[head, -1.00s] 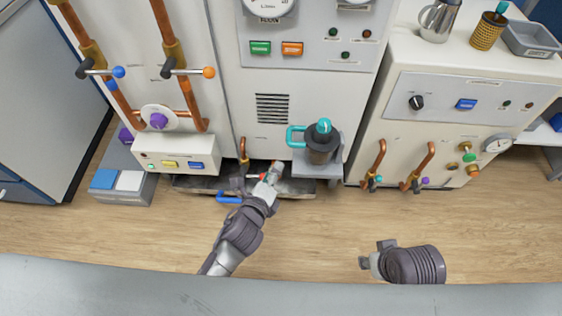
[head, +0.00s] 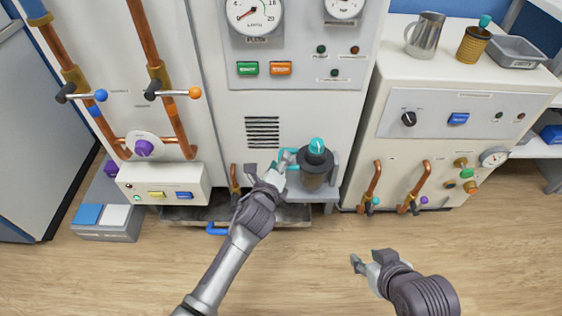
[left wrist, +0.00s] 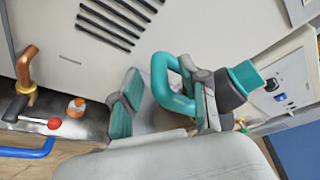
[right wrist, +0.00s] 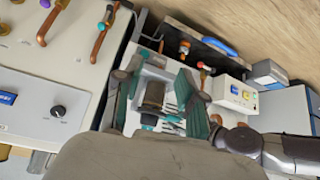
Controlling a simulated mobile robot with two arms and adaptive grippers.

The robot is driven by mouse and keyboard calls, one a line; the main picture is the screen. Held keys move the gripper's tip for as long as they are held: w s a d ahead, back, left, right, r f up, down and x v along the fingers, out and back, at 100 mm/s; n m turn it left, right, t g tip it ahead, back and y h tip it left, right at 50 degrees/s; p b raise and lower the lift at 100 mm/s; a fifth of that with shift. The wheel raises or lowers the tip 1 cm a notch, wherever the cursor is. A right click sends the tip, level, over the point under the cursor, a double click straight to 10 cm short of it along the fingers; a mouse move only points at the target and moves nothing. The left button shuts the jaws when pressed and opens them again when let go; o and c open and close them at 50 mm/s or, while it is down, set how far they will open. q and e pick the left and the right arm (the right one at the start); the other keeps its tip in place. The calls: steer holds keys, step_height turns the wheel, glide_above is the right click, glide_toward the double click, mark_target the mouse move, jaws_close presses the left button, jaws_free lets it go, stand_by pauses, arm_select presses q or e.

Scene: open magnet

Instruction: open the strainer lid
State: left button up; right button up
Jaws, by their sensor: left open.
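The strainer (head: 317,170) is a dark grey pot with a teal knob (head: 317,146) on its lid. It stands upright on a small grey shelf at the machine's front, and the lid looks shut. Its teal handle (left wrist: 172,88) sticks out to the left. My left gripper (head: 270,172) is open at the handle. In the left wrist view the teal-padded fingers (left wrist: 163,105) stand apart, with the handle loop between them, not clamped. My right gripper (head: 368,262) is open and empty, low in front, away from the strainer, which shows between its fingers in the right wrist view (right wrist: 153,97).
Copper pipes (head: 372,185) with small valves are right of the shelf. A white button box (head: 165,184) is at the left. A dark tray with a blue handle (head: 217,229) lies low under the shelf. The floor in front is clear.

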arm_select(q)
steer(key=shift+x, duration=0.95)
arm_select(e)
steer(key=w+r+t, duration=0.1)
steer(key=w+a, duration=0.1)
steer(key=shift+w+r+t, duration=0.4)
arm_select(q)
steer(key=shift+f, duration=0.1)
jaws_close()
steer(key=shift+a, duration=0.1)
